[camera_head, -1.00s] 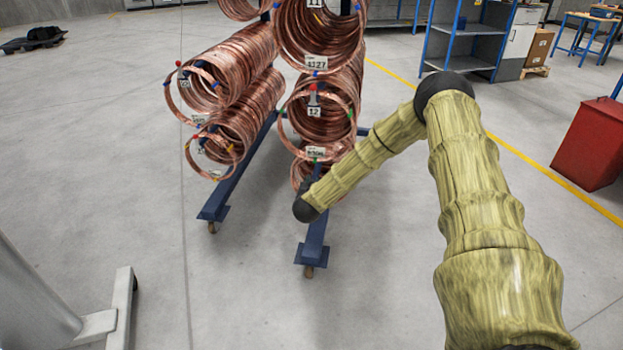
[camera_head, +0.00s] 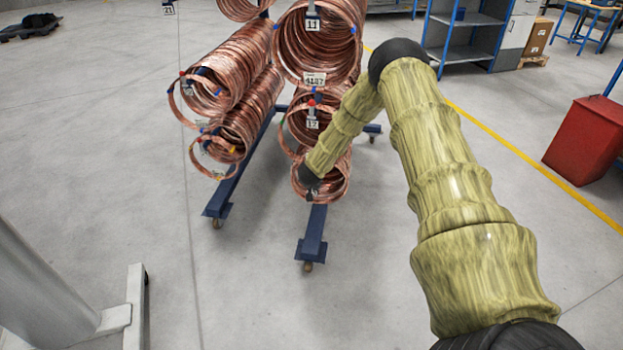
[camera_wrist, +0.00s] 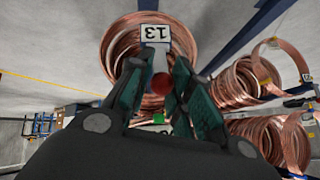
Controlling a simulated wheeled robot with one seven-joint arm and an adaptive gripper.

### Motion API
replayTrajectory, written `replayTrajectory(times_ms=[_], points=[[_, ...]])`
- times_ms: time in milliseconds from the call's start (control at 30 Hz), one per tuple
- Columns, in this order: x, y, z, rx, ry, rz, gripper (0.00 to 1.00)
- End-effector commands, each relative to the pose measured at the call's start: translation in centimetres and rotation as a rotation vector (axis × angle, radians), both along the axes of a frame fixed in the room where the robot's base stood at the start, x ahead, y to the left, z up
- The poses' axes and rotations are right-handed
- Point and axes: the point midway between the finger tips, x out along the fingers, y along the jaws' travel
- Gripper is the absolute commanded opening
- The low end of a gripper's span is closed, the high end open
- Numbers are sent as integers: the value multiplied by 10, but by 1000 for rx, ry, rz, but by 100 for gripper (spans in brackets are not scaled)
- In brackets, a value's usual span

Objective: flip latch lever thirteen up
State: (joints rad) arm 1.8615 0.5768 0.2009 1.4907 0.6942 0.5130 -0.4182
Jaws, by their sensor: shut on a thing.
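The latch lever thirteen (camera_wrist: 161,84) has a red ball end and shows between my fingers in the wrist view. Its white label 13 (camera_wrist: 155,33) appears upside down just beyond the fingertips. Behind it is the lowest copper coil (camera_wrist: 115,38), which also shows in the head view (camera_head: 340,188). My gripper (camera_wrist: 157,72) has its two dark green fingers closed in around the lever. In the head view my gripper (camera_head: 309,180) is at the front of that low coil, and the lever there is hidden behind it.
Above are the coils labelled 12 (camera_head: 312,124) and 11 (camera_head: 312,25). Another column of coils (camera_head: 235,130) hangs to the left. The rack's blue feet (camera_head: 312,240) reach forward on castors. A red bin (camera_head: 588,140) stands at right. Open floor lies in front.

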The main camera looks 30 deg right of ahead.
Motion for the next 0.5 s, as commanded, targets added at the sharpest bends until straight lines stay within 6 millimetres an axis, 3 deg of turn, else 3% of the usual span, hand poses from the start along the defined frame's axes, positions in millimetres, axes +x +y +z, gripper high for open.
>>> replayTrajectory(times_ms=[33,500], points=[[6,1,10,8,3,4,0],[12,-3,10,111,114,7,0]])
